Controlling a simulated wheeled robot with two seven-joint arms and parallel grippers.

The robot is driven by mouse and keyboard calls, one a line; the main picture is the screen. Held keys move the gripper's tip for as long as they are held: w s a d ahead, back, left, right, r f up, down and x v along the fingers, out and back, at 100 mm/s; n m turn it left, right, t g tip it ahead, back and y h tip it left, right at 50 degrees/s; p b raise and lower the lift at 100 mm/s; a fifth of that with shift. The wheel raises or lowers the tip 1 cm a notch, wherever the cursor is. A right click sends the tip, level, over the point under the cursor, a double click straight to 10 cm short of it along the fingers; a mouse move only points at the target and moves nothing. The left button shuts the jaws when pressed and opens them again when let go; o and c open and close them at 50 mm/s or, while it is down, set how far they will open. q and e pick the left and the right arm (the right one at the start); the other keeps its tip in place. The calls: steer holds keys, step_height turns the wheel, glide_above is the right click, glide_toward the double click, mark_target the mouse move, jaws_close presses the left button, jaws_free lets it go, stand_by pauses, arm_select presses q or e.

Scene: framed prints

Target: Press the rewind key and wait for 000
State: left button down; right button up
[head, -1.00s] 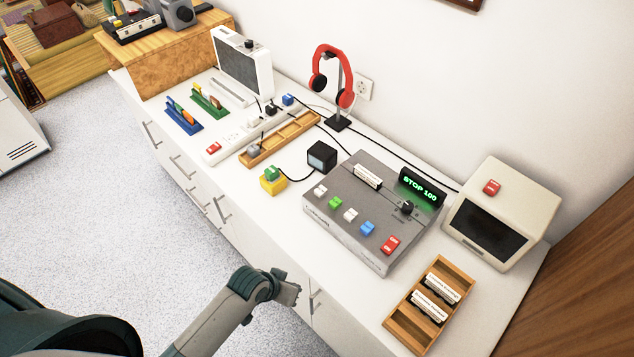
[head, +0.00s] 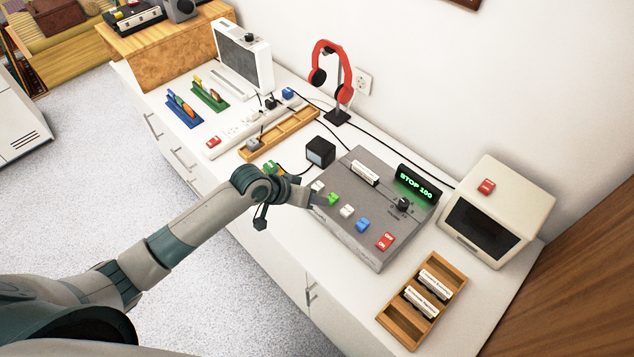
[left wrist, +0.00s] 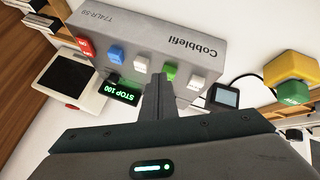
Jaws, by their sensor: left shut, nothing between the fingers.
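The grey tape deck (head: 340,229) stands on the white counter. Its key row holds a white key (head: 318,186) at the left end, a green key (head: 333,199), a second white key (head: 347,211), a blue key (head: 362,225) and a red key (head: 385,241). Its green display (head: 415,187) reads STOP 100. My left gripper (head: 314,198) is shut and empty at the deck's front left edge, close to the green and left white keys. In the left wrist view its fingers (left wrist: 157,82) point between the green key and a white one; contact is unclear. My right gripper is not visible.
A wooden tray (head: 393,318) with labelled cartridges lies right of the deck. A beige monitor (head: 510,205) stands behind it. A black cube (head: 321,152), a headphone stand (head: 337,117) and cables are behind my left gripper.

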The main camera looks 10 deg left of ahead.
arm_select(q)
step_height(320, 180, up, 8)
steer(key=n, duration=0.1)
glide_above(314, 187)
steer(key=shift+r+h+p, duration=0.2)
steer(key=shift+h+p, duration=0.15)
steer(key=shift+h, duration=0.05)
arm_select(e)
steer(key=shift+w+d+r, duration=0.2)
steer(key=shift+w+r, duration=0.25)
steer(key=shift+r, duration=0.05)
arm_select(q)
steer(key=shift+f, duration=0.1)
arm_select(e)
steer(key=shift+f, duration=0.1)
